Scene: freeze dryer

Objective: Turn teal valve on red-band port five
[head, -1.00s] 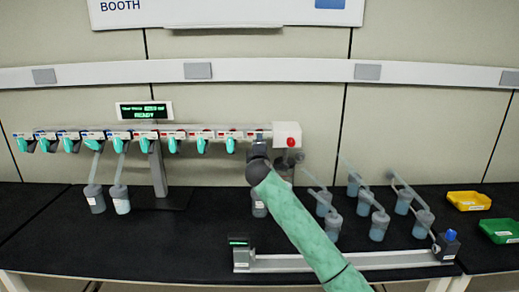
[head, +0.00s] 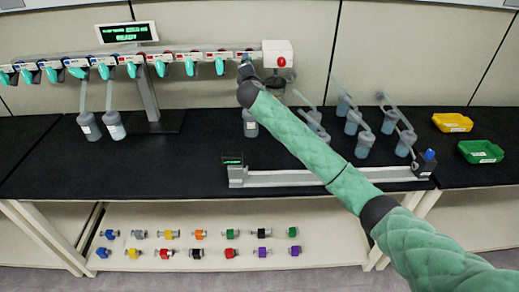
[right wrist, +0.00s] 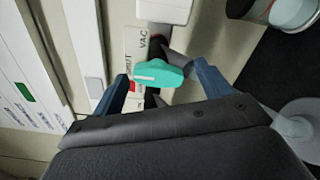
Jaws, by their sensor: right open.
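A white manifold (head: 205,55) with a row of teal valves (head: 190,67) runs along the back of the bench at left. Small red and blue marks show along it, but port numbers are too small to read. My right gripper (head: 245,68) is at the manifold's right end, beside the white end box, and partly covers it. In the right wrist view a teal valve (right wrist: 158,73) sits between the open fingers of my right gripper (right wrist: 161,86). A label with "VAC" and a red patch lie beside it. I cannot tell whether the fingers touch the valve. My left gripper is out of view.
Two flasks (head: 114,126) hang at left. More flasks (head: 365,143) stand at right behind a low rail (head: 290,179). A yellow tray (head: 452,122) and a green tray (head: 481,151) lie far right. Several coloured fittings (head: 230,253) sit on the lower shelf. The bench's left front is clear.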

